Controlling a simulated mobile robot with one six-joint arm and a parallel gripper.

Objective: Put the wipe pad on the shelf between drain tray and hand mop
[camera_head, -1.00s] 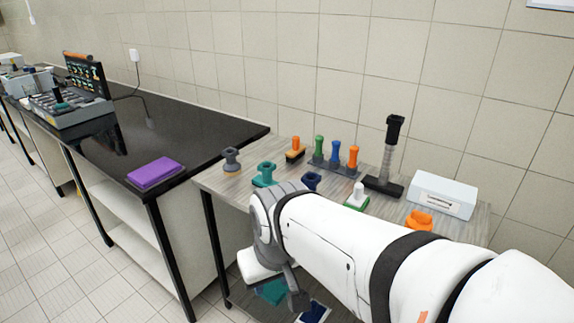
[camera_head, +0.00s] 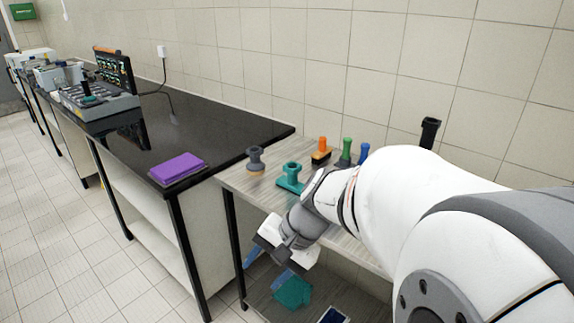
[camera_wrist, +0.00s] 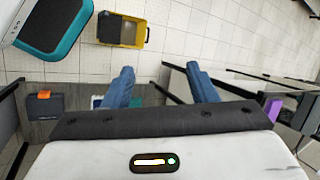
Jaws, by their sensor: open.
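A flat purple pad (camera_head: 178,169), which looks like the wipe pad, lies on the near end of the black counter; purple also shows at the right edge of the wrist view (camera_wrist: 272,109). My gripper (camera_head: 267,268) is open and empty beside the grey wooden table. Its two blue fingers stand apart in the wrist view (camera_wrist: 161,84). Below it, a teal item (camera_head: 293,293) and a dark blue item with a pale edge (camera_head: 333,316) are on the lower shelf (camera_head: 262,300). I cannot tell which is the drain tray or hand mop; my arm hides part of the shelf.
The tabletop (camera_head: 240,178) holds a grey knob-handled tool (camera_head: 255,158), a teal one (camera_head: 290,177) and an orange-handled one (camera_head: 321,152). The table legs are dark posts. In the wrist view, a yellow bin (camera_wrist: 122,30) and a large teal-and-black object (camera_wrist: 50,25) stand on the tiled floor.

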